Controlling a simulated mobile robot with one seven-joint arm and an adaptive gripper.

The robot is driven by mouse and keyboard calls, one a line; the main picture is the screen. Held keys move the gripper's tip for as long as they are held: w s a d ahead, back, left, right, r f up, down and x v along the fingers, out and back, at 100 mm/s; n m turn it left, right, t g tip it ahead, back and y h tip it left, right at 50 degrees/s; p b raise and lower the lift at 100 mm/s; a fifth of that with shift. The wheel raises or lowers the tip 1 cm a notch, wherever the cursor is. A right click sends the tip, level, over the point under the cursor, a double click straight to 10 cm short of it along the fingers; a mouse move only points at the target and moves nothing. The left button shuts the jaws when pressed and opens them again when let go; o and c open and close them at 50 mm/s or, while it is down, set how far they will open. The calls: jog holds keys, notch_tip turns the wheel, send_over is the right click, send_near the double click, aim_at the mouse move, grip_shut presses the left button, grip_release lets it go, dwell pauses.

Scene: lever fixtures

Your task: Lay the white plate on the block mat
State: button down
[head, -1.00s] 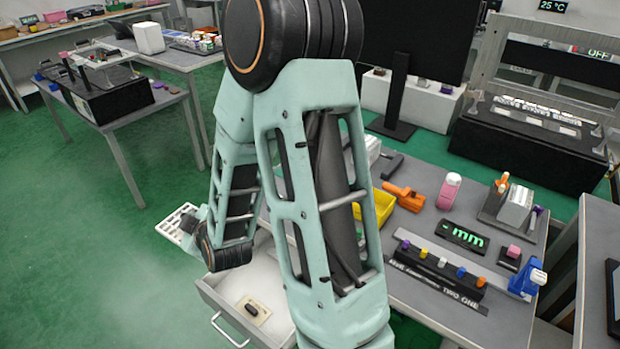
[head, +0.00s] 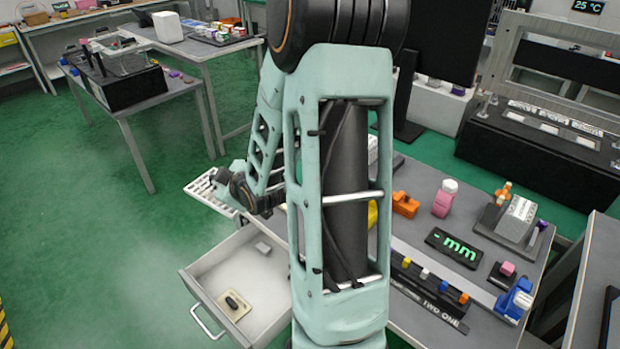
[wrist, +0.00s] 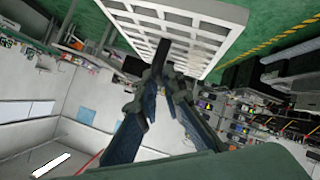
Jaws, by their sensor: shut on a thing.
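The white plate is a flat grid with many square openings. It shows in the head view (head: 207,190), left of my arm and beyond the open drawer, and large at the top of the wrist view (wrist: 215,33). My gripper (wrist: 161,62) is shut on the plate's edge in the wrist view and holds it clear of the bench. In the head view the fingers are hard to make out behind my wrist. I cannot pick out the block mat with certainty; a small beige pad (head: 228,314) with a dark block on it lies in the drawer.
The open white drawer (head: 260,290) juts out left of my arm. The grey bench (head: 420,185) holds an orange clamp (head: 404,204), a pink bottle (head: 445,198), a "mm" display (head: 457,247) and a row of coloured knobs (head: 430,280). Green floor is free at left.

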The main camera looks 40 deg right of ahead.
jog(key=s+d+m+h, duration=0.1)
jog(key=s+d, duration=0.4)
jog(key=d, duration=0.5)
jog(key=s+d+m+h, duration=0.1)
jog(key=s+d, duration=0.3)
jog(key=d, duration=0.6)
jog(key=w+d+f, duration=0.2)
jog(key=d, duration=0.1)
jog(key=w+d+f, duration=0.2)
jog(key=d+f, duration=0.1)
jog(key=d, duration=0.1)
jog(key=w+d+f, duration=0.2)
jog(key=d+f, duration=0.1)
jog(key=d, duration=0.1)
jog(key=shift+d+f, duration=0.1)
jog(key=shift+f, duration=0.15)
jog(key=shift+w+d+f, duration=0.1)
jog(key=shift+d+f, duration=0.25)
jog(key=shift+f, duration=0.15)
jog(key=shift+w+d+f+b, duration=0.1)
jog(key=shift+f+b, duration=0.25)
jog(key=shift+f, duration=1.3)
jog(key=shift+f, duration=0.15)
jog(key=c, duration=2.1)
grip_release()
